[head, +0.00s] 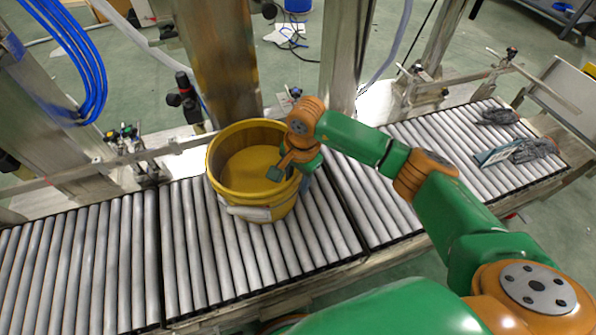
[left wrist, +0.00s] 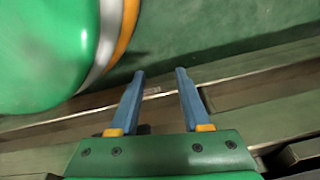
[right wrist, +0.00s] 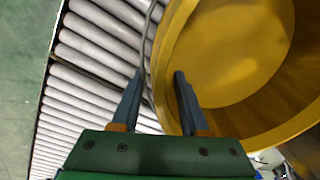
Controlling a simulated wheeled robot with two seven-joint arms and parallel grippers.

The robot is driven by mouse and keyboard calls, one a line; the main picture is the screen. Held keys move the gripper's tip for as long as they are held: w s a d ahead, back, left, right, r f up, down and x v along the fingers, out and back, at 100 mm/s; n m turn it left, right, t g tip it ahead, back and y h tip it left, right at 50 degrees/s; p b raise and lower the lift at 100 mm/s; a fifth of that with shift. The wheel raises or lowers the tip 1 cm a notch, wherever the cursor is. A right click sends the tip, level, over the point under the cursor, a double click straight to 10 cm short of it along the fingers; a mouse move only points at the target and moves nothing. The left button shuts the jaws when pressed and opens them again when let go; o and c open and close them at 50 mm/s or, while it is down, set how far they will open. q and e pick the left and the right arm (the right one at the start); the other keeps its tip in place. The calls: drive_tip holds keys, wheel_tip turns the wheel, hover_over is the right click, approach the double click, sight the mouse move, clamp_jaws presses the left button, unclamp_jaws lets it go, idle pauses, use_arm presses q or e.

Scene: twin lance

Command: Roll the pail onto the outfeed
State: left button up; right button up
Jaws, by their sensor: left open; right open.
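A yellow pail (head: 228,185) stands upright and looks empty on the middle section of a roller conveyor (head: 190,250). A pale handle or label shows low on its near side. My right gripper (right wrist: 157,78) is open at the pail's right rim. In the right wrist view one finger is over the inside of the pail (right wrist: 235,60) and the other outside, with the wall between them. My left gripper (left wrist: 160,78) is open and empty beside a conveyor frame edge. Which section is the outfeed is not marked.
Dark gloves (head: 535,148) and a small flat packet (head: 498,153) lie on the right roller section. The left roller section (head: 75,265) is clear. A metal post (head: 215,60) and side rails stand behind the pail.

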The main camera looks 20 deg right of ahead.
drive_tip(key=shift+f, duration=0.4)
clamp_jaws()
idle(1.1)
